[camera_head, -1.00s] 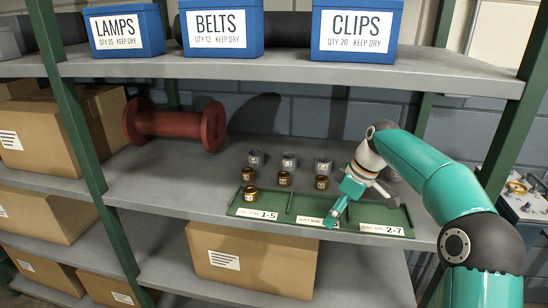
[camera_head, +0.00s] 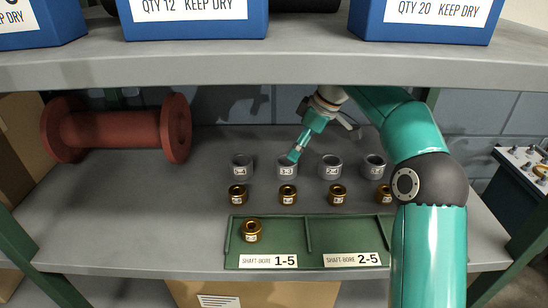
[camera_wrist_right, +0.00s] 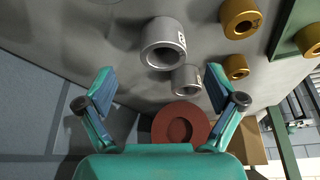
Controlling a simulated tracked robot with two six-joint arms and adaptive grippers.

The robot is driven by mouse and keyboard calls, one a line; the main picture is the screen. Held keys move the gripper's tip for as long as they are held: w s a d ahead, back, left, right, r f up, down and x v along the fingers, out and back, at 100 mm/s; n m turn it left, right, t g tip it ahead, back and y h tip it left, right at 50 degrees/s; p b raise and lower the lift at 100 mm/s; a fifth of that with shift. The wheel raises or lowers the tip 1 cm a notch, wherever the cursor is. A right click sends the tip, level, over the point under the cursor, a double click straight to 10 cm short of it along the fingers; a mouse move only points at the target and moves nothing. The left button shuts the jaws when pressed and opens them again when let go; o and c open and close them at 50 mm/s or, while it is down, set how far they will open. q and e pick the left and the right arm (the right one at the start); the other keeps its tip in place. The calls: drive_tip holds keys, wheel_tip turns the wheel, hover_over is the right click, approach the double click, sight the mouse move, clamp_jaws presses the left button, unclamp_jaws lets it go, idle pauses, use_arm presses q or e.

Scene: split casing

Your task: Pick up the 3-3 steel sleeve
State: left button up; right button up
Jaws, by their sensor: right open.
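Four grey steel sleeves stand upright in a row on the shelf, at far left (camera_head: 242,168), second (camera_head: 285,173), third (camera_head: 330,169) and right (camera_head: 374,168). The second seems to read 3-3, but the print is too small to be sure. My right gripper (camera_head: 293,155) is at the second sleeve's upper edge in the head view; contact cannot be told. In the right wrist view my right gripper (camera_wrist_right: 160,84) is open and empty. A near steel sleeve (camera_wrist_right: 160,52) lies ahead between the finger lines, with another sleeve (camera_wrist_right: 186,80) beyond. My left gripper is out of view.
Several brass sleeves (camera_head: 288,195) stand in front of the steel row. A green tray (camera_head: 283,232) at the shelf front holds one brass sleeve (camera_head: 251,232). A red spool (camera_head: 115,132) lies left. The upper shelf (camera_head: 270,75) hangs overhead with blue bins.

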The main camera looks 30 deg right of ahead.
sight(285, 162)
drive_tip(key=shift+w+a+f, duration=0.35)
drive_tip(key=shift+w+f, duration=0.15)
drive_tip(key=shift+f, duration=0.25)
drive_tip(key=shift+a+b+x, duration=0.1)
drive_tip(key=shift+b+x, duration=0.2)
drive_tip(key=shift+x, duration=1.1)
drive_tip(key=shift+a+b+x, duration=0.15)
drive_tip(key=shift+b+x, duration=0.1)
drive_tip(key=shift+x, duration=1.15)
drive_tip(key=shift+s, duration=0.1)
drive_tip(key=c, duration=1.6)
drive_tip(key=shift+r, duration=0.1)
clamp_jaws()
drive_tip(key=shift+r, duration=0.15)
